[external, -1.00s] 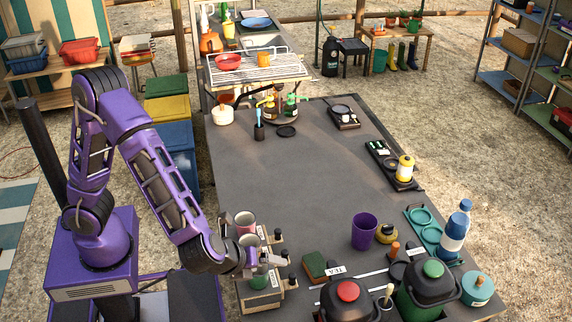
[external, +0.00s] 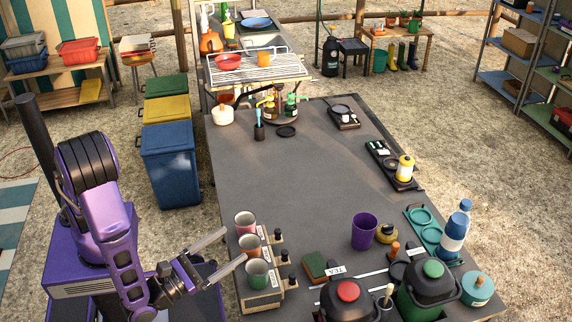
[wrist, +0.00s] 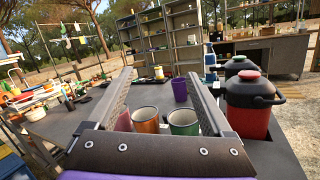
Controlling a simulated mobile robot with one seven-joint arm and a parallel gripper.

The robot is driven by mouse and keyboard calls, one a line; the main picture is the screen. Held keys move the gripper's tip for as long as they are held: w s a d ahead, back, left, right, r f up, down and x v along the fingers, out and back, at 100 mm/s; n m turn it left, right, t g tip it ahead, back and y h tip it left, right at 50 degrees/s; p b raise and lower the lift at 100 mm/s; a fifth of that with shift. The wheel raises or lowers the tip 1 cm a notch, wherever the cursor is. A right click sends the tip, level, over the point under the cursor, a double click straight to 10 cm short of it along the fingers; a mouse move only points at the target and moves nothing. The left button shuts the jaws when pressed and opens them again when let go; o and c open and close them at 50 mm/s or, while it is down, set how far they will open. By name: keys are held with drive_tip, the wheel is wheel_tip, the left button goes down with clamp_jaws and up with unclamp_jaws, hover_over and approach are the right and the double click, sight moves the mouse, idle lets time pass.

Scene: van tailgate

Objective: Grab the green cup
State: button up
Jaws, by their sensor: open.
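The green cup (external: 257,275) stands upright in the nearest place of a wooden cup stand at the table's left front edge. In the wrist view the green cup (wrist: 184,122) shows beside the right finger, which covers part of it. An orange-red cup (external: 250,246) and a pink cup (external: 245,223) stand behind it in the same row. My gripper (external: 226,247) is open and empty, to the left of the stand with its fingers pointing at the cups. In the wrist view my gripper (wrist: 160,85) has its two fingers spread wide.
A green-lidded dispenser (external: 432,275) is farther right. The middle of the table (external: 285,190) is clear.

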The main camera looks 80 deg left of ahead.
sight(267, 268)
drive_tip(key=w+f+h, duration=0.1)
drive_tip(key=f, duration=0.2)
drive_tip(key=w+f+h, duration=0.1)
drive_tip(key=f+h, duration=0.1)
drive_tip(key=f, duration=0.2)
drive_tip(key=w+f+g+h, duration=0.1)
drive_tip(key=f+h, duration=0.1)
drive_tip(key=f, duration=0.1)
drive_tip(key=shift+d+f+n, duration=0.15)
drive_tip(key=shift+f+n, duration=0.1)
drive_tip(key=shift+n, duration=0.15)
drive_tip(key=shift+w+a+f, duration=0.1)
drive_tip(key=shift+w+a, duration=0.05)
drive_tip(key=shift+w, duration=1.1)
drive_tip(key=shift+w+a+r, duration=0.1)
drive_tip(key=shift+w+a, duration=0.05)
drive_tip(key=shift+w, duration=1.05)
drive_tip(key=shift+w+a+f, duration=0.1)
drive_tip(key=shift+w+a, duration=0.05)
drive_tip(key=shift+w, duration=1.1)
drive_tip(key=c, duration=1.2)
drive_tip(key=shift+o, duration=0.2)
